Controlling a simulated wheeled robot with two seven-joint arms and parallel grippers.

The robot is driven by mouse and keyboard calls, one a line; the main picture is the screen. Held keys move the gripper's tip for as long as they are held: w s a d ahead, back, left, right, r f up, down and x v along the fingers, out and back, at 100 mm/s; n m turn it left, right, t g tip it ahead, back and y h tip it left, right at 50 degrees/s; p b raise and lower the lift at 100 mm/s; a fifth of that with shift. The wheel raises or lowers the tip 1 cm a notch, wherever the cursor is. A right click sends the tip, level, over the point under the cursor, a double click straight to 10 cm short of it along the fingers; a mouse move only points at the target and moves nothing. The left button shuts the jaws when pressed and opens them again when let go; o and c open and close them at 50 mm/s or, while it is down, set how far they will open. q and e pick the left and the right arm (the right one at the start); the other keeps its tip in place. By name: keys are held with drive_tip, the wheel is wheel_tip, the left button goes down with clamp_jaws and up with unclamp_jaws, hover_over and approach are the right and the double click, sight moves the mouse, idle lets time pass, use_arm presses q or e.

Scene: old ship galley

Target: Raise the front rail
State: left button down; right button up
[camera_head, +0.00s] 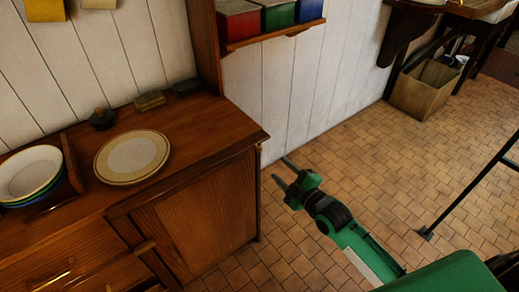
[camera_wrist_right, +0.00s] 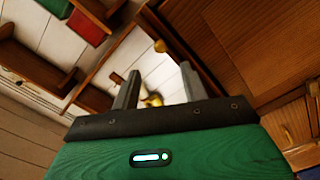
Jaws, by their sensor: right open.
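A wooden bar (camera_head: 112,266) runs along the front of the cabinet at the lower left in the head view, below the counter top. It looks like the front rail, lowered, but I cannot be sure; its left end is cut off by the picture edge. My right gripper (camera_head: 283,172) is open and empty, just right of the counter's front right corner and apart from it. In the right wrist view its two fingers (camera_wrist_right: 160,88) are spread, with a blurred brass-coloured thing behind them. My left gripper is not in view.
The counter (camera_head: 205,130) holds a large plate (camera_head: 132,157) and a stack of bowls (camera_head: 30,172) beside a wooden divider (camera_head: 71,162). A shelf with coloured tins (camera_head: 238,20) hangs above. Tiled floor (camera_head: 350,165) lies open to the right.

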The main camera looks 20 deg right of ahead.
sight(261, 151)
drive_tip(key=p+x, duration=0.1)
drive_tip(key=x, duration=1)
drive_tip(key=shift+w+a, duration=0.1)
drive_tip(key=shift+w, duration=0.15)
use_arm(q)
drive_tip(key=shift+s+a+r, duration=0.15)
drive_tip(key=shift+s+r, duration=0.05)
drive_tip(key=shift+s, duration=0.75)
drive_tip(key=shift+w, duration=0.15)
use_arm(e)
clamp_jaws()
